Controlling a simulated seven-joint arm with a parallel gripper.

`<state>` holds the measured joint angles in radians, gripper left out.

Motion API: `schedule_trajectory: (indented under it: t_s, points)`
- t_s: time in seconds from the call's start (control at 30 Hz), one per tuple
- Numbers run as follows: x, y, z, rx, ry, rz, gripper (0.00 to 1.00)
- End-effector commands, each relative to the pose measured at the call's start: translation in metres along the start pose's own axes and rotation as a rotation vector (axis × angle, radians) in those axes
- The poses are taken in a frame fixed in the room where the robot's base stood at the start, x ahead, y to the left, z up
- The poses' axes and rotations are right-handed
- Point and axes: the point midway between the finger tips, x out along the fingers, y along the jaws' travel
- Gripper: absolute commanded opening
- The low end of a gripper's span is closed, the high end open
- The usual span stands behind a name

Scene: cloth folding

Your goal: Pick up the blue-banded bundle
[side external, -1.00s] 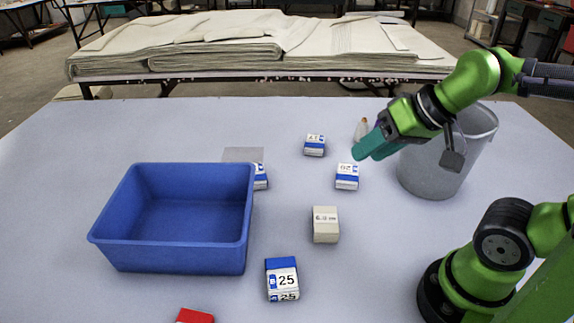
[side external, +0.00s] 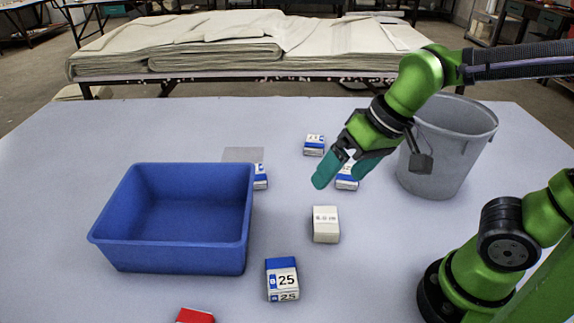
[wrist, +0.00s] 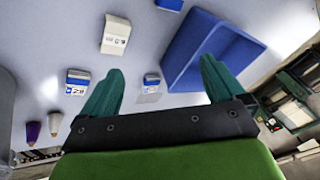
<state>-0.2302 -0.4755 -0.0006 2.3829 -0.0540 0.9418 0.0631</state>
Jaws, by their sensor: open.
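Several white bundles with blue bands lie on the table. One (side external: 314,145) is at the back, one (side external: 261,177) is beside the bin's right wall, and one (side external: 282,280), marked 25, is in front. Another (side external: 348,183) is partly hidden behind my gripper (side external: 340,180). My gripper is open and empty, tilted above the table, with its teal fingers apart. In the wrist view, one blue-banded bundle (wrist: 152,82) shows between the fingers (wrist: 161,66), farther off beside the bin. Another (wrist: 76,82) is left of the left finger.
A blue bin (side external: 245,235) stands at left. A beige bundle (side external: 326,226) lies mid-table and a red item (side external: 195,316) at the front edge. A grey bucket (side external: 435,165) stands at right. Purple (wrist: 32,131) and white (wrist: 55,123) cones show in the wrist view.

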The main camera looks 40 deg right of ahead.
Motion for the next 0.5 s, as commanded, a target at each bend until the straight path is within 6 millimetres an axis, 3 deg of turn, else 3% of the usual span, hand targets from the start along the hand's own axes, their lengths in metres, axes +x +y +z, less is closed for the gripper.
schedule_trajectory:
  t_s: [0.1, 0.3, 0.4, 0.5]
  points:
    - [0.031, -0.037, 0.004, 0.006, -0.156, 0.061, 0.96]
    - [0.075, -0.086, 0.016, 0.141, -0.293, 0.237, 0.96]
    - [0.087, -0.100, 0.017, 0.255, -0.297, 0.322, 0.96]
    - [0.084, -0.102, 0.009, 0.376, -0.269, 0.360, 0.96]
